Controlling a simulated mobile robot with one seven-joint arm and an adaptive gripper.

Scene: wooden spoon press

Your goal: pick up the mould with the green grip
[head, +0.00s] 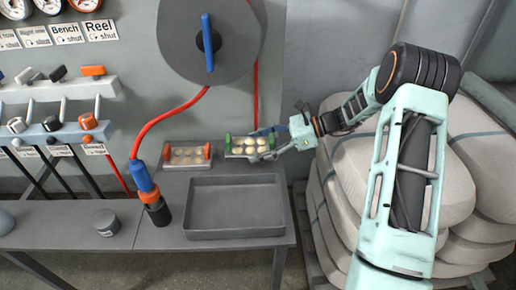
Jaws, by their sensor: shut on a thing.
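The mould with the green grip (246,153) is at the back of the bench, behind the grey tray. It is a pale, shallow mould with several round cream-coloured hollows or pieces, and green shows at both ends. My gripper (266,143) reaches in from the right and is shut on the mould's right end, one finger on the far side and one on the near side. The fingers partly hide the right green grip. I cannot tell whether the mould rests on the bench or is slightly raised.
A similar mould with an orange grip (187,163) lies to the left. The empty grey tray (236,233) is in front. A red hose's blue-and-orange nozzle (150,188) stands left of the tray, near a round grey tin (107,222). Stacked sacks (342,210) are at the right.

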